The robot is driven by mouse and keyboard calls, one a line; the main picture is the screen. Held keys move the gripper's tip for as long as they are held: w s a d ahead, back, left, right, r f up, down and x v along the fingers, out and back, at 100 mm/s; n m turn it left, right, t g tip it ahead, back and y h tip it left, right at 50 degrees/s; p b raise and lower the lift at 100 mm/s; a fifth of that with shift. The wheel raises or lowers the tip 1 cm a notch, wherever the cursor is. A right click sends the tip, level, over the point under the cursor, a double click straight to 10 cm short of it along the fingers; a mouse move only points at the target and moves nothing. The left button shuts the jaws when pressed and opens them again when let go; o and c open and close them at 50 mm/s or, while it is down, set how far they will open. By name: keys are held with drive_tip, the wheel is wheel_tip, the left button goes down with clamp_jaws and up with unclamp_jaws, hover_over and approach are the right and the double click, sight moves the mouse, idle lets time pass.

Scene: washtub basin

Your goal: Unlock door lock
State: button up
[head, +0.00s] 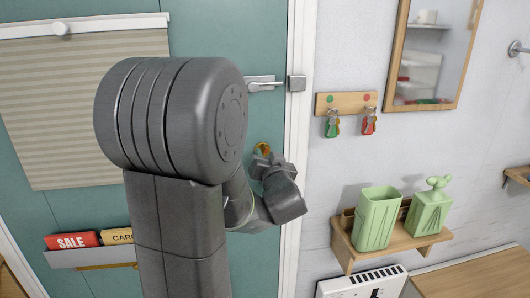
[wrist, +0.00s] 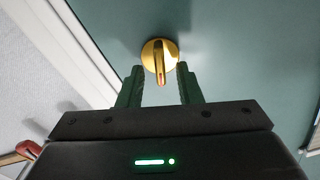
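A round gold lock with a thumb-turn (head: 262,147) is on the teal door (head: 270,185), below the silver door handle. In the head view my arm and gripper partly cover it. In the wrist view the gold lock (wrist: 158,55) is centred, its narrow turn piece pointing toward the camera and down. My gripper (head: 266,163) is at the lock. In the wrist view my gripper (wrist: 160,68) is open, with one finger on each side of the turn piece and a visible gap at both sides. I see no contact.
The silver handle (head: 266,86) and its latch box (head: 296,83) are above, by the white door frame (head: 297,130). A key rack (head: 345,102), a mirror (head: 425,55) and a shelf with green containers (head: 376,218) are to the right. Mail holder (head: 92,255) is lower left.

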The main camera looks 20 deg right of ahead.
drive_tip(key=shift+x, duration=0.8)
drive_tip(key=shift+c, duration=0.4)
clamp_jaws()
drive_tip(key=shift+f+b, duration=0.1)
drive_tip(key=shift+b, duration=0.2)
drive_tip(key=shift+f+n+b, duration=0.15)
drive_tip(key=shift+n+b, duration=0.75)
drive_tip(key=shift+b, duration=0.2)
drive_tip(key=shift+a+r+n+b, duration=0.1)
drive_tip(key=shift+r+n+b, duration=0.15)
drive_tip(key=shift+n+b, duration=0.85)
